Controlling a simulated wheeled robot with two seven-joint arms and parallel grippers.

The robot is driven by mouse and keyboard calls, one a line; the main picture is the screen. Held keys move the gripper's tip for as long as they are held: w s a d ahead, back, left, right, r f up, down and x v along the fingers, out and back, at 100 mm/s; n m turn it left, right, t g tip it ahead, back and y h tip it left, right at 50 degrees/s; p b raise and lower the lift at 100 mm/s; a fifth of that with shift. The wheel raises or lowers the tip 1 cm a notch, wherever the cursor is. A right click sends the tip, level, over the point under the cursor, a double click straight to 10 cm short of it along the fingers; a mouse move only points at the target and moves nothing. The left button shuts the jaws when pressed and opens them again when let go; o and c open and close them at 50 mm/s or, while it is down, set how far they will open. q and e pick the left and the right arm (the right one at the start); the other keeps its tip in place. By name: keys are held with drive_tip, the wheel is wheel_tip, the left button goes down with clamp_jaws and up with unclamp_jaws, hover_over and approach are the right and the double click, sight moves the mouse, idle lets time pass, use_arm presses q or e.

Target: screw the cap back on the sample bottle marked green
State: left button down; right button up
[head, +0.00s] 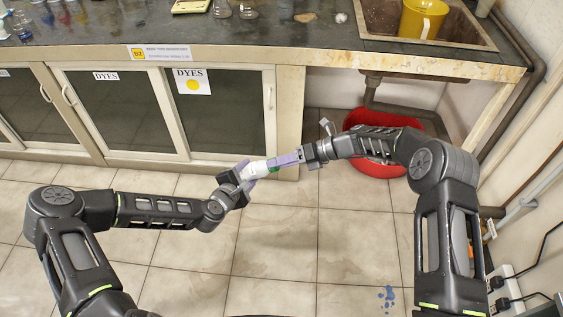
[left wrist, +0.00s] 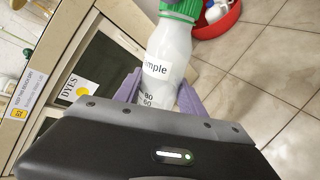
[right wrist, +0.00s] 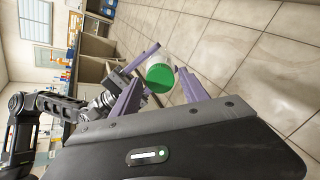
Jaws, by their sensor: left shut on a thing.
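The white sample bottle (head: 257,168) is held in the air in front of the bench by my left gripper (head: 247,170), which is shut around its body. In the left wrist view the bottle (left wrist: 170,50) shows part of a "Sample" label and volume marks. A green cap (left wrist: 182,9) sits at its neck; whether it is screwed tight cannot be told. My right gripper (head: 285,160) faces the cap end. In the right wrist view its purple fingers are apart, with the round green cap top (right wrist: 160,78) at their tips and a visible gap beside the cap.
The dark benchtop (head: 260,32) with glassware stands behind, above cabinets (head: 130,110) with "DYES" signs. A yellow jug (head: 422,18) is in the sink. A red tub (head: 385,165) is on the floor behind my right arm.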

drive_tip(key=n, duration=1.7)
drive_tip(key=shift+c, duration=0.3)
clamp_jaws()
